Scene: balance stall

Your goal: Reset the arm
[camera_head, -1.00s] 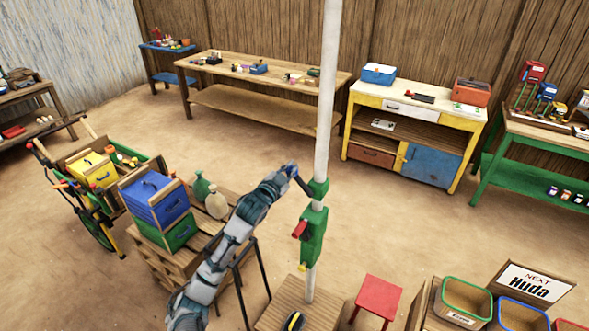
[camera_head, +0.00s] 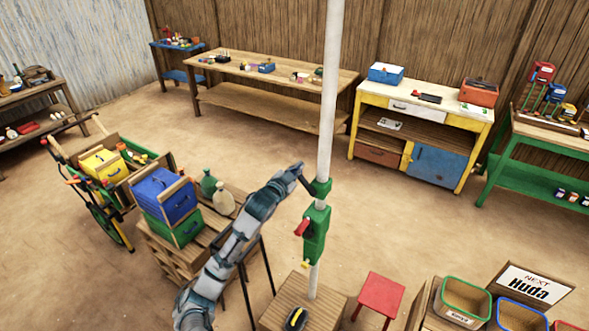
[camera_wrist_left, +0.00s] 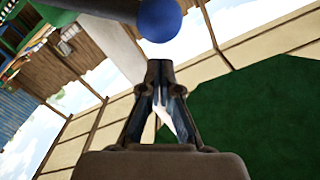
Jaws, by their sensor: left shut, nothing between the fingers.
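My left arm reaches up from the bottom of the head view. Its gripper (camera_head: 297,170) is beside the white pole (camera_head: 328,100), close to a green collar (camera_head: 320,188) on it. A green block (camera_head: 315,235) with a red handle (camera_head: 303,228) sits lower on the pole. In the left wrist view my left gripper (camera_wrist_left: 160,70) is shut with nothing held. A blue ball (camera_wrist_left: 159,19) is just beyond its fingertips, and a large green surface (camera_wrist_left: 250,125) fills the right. Whether the fingers touch anything is unclear. My right gripper is not in view.
A pallet stand with blue (camera_head: 165,195) and green boxes (camera_head: 178,233) is left of my arm. A red stool (camera_head: 379,297) and open bins (camera_head: 465,298) are at the lower right. A yellow cabinet (camera_head: 420,125) and a long bench (camera_head: 280,80) stand behind. The floor between is clear.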

